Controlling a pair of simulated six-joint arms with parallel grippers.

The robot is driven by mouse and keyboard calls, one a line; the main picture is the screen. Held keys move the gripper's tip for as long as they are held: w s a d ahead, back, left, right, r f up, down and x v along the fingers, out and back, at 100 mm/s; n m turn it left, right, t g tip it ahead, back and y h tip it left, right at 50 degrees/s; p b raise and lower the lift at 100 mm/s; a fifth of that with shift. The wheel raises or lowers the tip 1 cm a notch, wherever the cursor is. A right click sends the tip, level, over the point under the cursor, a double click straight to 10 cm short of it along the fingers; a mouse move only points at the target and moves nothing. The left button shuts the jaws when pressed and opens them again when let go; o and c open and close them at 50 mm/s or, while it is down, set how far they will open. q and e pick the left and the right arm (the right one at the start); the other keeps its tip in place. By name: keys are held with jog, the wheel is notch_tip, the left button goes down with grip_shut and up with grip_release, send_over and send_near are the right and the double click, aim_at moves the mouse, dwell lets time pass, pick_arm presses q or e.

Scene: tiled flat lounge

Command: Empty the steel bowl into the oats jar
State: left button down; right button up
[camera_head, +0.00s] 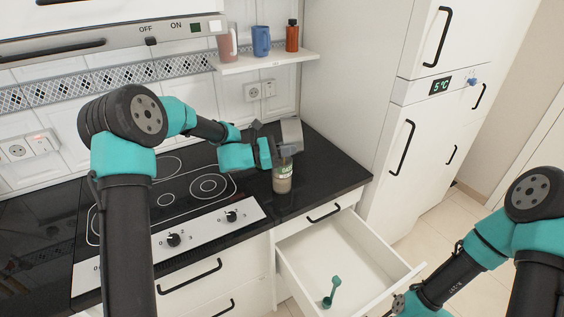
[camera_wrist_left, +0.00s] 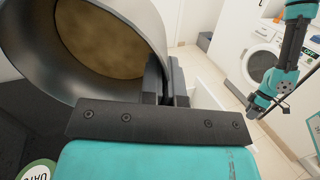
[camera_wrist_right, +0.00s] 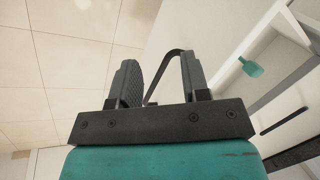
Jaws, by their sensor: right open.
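The steel bowl (camera_head: 291,132) is tipped steeply on its side above the oats jar. My left gripper (camera_head: 273,147) is shut on its rim, and the left wrist view shows the bowl (camera_wrist_left: 35,35) close up with a brown, grainy mass (camera_wrist_left: 95,42) inside. The oats jar (camera_head: 283,183), clear with a green label, stands upright on the black counter below the bowl; its mouth is hidden. Its green label edge shows in the left wrist view (camera_wrist_left: 38,170).
The drawer (camera_head: 335,250) below the counter stands open, with a teal scoop (camera_head: 331,292) inside. The hob (camera_head: 170,200) lies left of the jar. A wall shelf (camera_head: 265,62) holds several cups and bottles. A tall white fridge (camera_head: 405,130) stands right of the counter.

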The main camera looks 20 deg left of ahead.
pick_arm(q)
jog(key=shift+s+a+n+t+h, duration=0.2)
jog(key=shift+a+t+h, duration=0.45)
jog(key=shift+h, duration=0.5)
jog(key=shift+s+a+n+t+h, duration=0.1)
jog(key=shift+s+a+t+h, duration=0.1)
jog(key=shift+a+t+h, duration=0.7)
dwell(2.2)
jog(key=shift+w+d+r+g+y, duration=0.15)
jog(key=shift+w+d+g+y, duration=0.05)
jog(key=shift+d+g+y, duration=0.85)
jog(key=shift+w+d+g+y, duration=0.1)
jog(key=shift+d+g+y, duration=0.15)
jog(key=shift+y, duration=0.35)
jog(key=shift+d, duration=0.1)
